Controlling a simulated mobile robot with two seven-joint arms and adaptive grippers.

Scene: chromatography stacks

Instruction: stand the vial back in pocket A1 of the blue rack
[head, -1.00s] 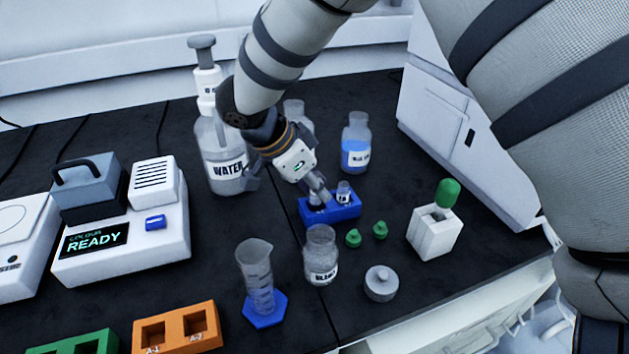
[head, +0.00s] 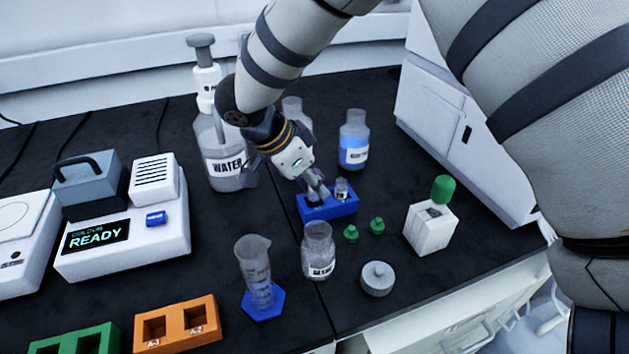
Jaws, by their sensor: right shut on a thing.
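The blue rack (head: 332,209) stands on the black bench near the middle of the head view. One vial (head: 342,189) stands upright in its right pocket. My right gripper (head: 316,192) points down at the rack's left pocket and is shut on a vial. That held vial is mostly hidden behind the fingers, so I cannot tell how deep it sits in the pocket. The rack's pocket labels cannot be read from here. My left gripper is not in view.
A water dispenser bottle (head: 222,150) stands left of my gripper, and a blue-liquid bottle (head: 354,140) behind the rack. A glass bottle (head: 318,250), green caps (head: 377,225) and a measuring cylinder (head: 255,270) stand in front. An orange rack (head: 178,340) is at front left.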

